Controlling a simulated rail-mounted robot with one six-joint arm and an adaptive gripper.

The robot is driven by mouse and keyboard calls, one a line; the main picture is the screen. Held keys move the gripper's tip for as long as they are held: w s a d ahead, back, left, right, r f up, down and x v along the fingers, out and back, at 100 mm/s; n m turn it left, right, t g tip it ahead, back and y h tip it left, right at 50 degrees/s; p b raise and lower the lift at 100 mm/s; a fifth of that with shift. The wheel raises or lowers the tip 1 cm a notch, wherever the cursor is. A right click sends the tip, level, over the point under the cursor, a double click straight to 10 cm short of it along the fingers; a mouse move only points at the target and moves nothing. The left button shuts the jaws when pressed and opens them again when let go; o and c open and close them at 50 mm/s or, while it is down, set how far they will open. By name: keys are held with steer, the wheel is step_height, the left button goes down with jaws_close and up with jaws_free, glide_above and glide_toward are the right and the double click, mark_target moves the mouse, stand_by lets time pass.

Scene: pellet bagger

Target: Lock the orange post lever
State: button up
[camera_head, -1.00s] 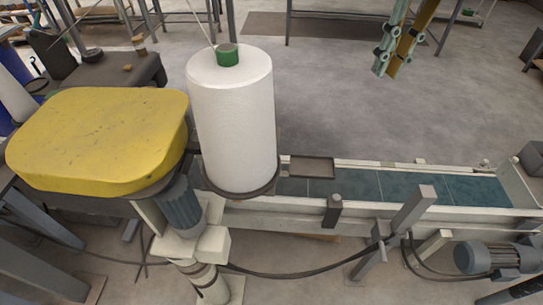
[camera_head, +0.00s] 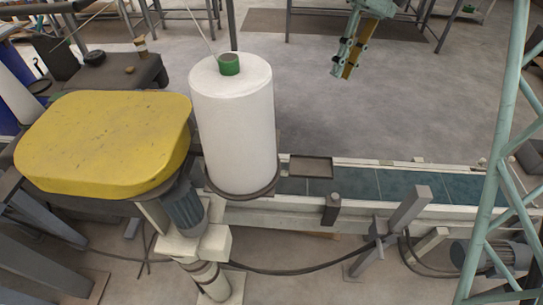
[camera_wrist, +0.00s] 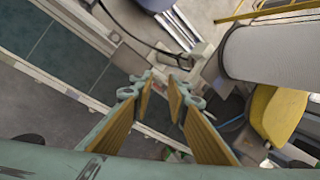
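I cannot make out an orange post lever in either view. My gripper (camera_head: 344,72) hangs at the upper middle right of the head view, with teal fingers and ochre pads. It is over open floor beyond the conveyor and touches nothing there. In the wrist view my gripper (camera_wrist: 162,82) has its two pads apart with an empty gap between them. Past the fingertips I see a pale machine frame and part of the conveyor, blurred and partly hidden by the fingers.
A tall white roll (camera_head: 233,130) with a green core stands beside a rounded yellow cover (camera_head: 105,140). The conveyor belt (camera_head: 400,187) runs right from the roll. A grey upright (camera_head: 410,207) and a black cable (camera_head: 290,271) are at its near side. The floor (camera_head: 370,115) beyond is clear.

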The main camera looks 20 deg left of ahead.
steer(key=w+a+f+n+g+p, duration=0.1)
steer(key=w+a+f+n, duration=0.15)
steer(key=a+f, duration=0.35)
steer(key=w+a+f+n+g+p, duration=0.1)
steer(key=w+a+f+g+p, duration=0.2)
steer(key=f, duration=0.5)
steer(key=a+f, duration=0.2)
steer(key=f, duration=0.3)
steer(key=a+f+n+g+p, duration=0.1)
steer(key=a+f, duration=0.2)
steer(key=f, duration=0.3)
steer(key=a+f+n, duration=0.1)
steer(key=a+f, duration=0.1)
steer(key=f, duration=0.4)
steer(key=shift+w+a+f, duration=0.2)
steer(key=shift+a, duration=0.05)
steer(key=shift+s+f+n+p, duration=0.1)
steer(key=shift+s+n+p, duration=0.05)
steer(key=shift+n+p, duration=0.15)
steer(key=p+x, duration=0.2)
steer(key=x, duration=1.1)
steer(key=shift+s+a+p, duration=0.25)
steer(key=shift+s+p, duration=0.05)
steer(key=shift+s, duration=0.05)
jaws_close()
